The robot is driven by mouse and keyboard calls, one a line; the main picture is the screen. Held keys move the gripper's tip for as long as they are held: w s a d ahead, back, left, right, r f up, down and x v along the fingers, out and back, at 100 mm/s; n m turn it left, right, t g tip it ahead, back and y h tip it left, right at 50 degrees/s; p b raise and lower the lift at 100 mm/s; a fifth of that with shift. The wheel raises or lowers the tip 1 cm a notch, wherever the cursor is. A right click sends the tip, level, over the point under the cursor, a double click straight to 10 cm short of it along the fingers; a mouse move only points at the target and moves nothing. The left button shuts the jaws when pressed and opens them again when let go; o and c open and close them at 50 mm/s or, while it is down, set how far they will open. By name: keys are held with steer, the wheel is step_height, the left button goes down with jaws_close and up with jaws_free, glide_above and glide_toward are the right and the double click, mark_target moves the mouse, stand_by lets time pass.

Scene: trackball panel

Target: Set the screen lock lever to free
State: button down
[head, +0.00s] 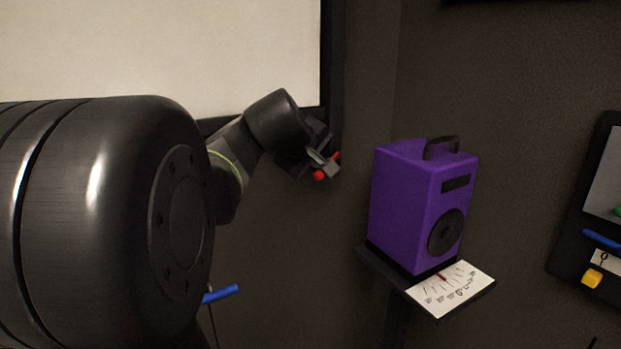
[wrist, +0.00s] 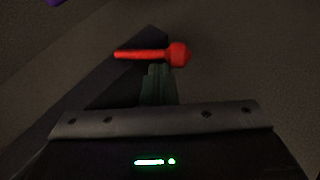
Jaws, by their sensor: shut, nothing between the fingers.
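A red lever with a round ball end shows in the wrist view (wrist: 145,55), lying across the picture with its ball at the right. Behind it is the dark corner of the screen frame (wrist: 95,90). In the head view the red ball (head: 318,175) shows at the lower right corner of the white screen (head: 160,50), partly hidden by my gripper (head: 328,163). My gripper (wrist: 158,70) is shut and empty, its tips right at the lever's shaft near the ball. I cannot tell whether they touch. No lever markings are readable.
A purple speaker-like box (head: 405,205) stands on a small shelf with a white dial card (head: 450,290), right of my gripper. A dark panel with a blue handle (head: 602,240) and a yellow knob (head: 592,277) is at the far right. Another blue bar (head: 220,293) shows below my arm.

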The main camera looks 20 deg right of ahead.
mark_target(322, 178)
steer(key=shift+f+n+h+b, duration=0.3)
steer(key=shift+f+h+b, duration=0.8)
steer(key=shift+b, duration=2.15)
steer(key=h+b, duration=0.1)
steer(key=b, duration=0.3)
steer(key=f+n+t+b, duration=0.1)
steer(key=b, duration=0.3)
steer(key=shift+d+f+h, duration=0.25)
steer(key=shift+d+h, duration=0.1)
steer(key=shift+h, duration=0.05)
steer(key=b, duration=0.2)
steer(key=h+b, duration=0.1)
steer(key=shift+d+f+n+t+h+b, duration=0.25)
steer(key=shift+d+n+t+h+b, duration=0.05)
steer(key=shift+t+b, duration=0.1)
steer(key=shift+d+b, duration=0.1)
steer(key=shift+b, duration=0.5)
steer(key=shift+w+d+f+b, duration=0.1)
steer(key=shift+d+f+b, duration=0.05)
steer(key=shift+b, duration=0.35)
